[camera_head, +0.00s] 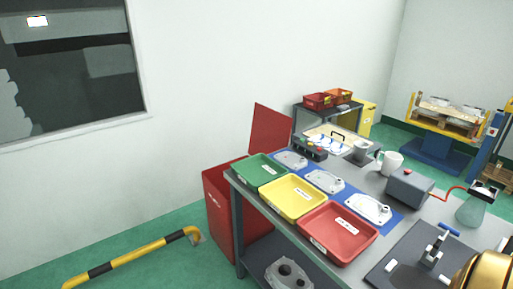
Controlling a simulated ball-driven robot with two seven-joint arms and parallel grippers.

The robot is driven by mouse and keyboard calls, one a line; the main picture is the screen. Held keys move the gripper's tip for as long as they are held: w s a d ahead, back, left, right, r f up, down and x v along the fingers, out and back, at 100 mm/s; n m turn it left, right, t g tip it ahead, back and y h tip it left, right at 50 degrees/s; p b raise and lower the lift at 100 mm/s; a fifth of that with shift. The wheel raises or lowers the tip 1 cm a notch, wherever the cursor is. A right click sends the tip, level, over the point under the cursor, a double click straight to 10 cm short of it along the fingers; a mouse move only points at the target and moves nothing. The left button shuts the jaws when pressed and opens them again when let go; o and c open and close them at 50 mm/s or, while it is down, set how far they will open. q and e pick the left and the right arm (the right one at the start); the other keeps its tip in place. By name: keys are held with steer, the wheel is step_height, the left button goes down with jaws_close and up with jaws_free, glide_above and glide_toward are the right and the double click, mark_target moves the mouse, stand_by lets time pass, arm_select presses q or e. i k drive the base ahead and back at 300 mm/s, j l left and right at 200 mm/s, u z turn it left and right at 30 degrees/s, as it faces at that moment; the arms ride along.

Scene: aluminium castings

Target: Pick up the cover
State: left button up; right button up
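Several light grey cast parts that look like covers lie on a blue mat on the workbench. One cover (367,208) is at the right, behind the red tray. A second cover (325,181) is in the middle, behind the yellow tray. A third cover (291,159) is behind the green tray. I cannot tell which one the task means. Neither of my grippers is in view.
Green (241,172), yellow (268,205) and red (312,243) trays line the bench's front edge. A grey box (409,187), a flask (477,209) and a clamp fixture (434,252) stand right. A yellow-black rail (130,259) and red bin (222,215) are left.

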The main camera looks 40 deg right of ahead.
mark_target(294, 162)
steer(key=i+z, duration=0.15)
steer(key=i, duration=0.4)
steer(key=i+j+z, duration=0.2)
steer(key=i, duration=0.35)
steer(key=i+l, duration=0.05)
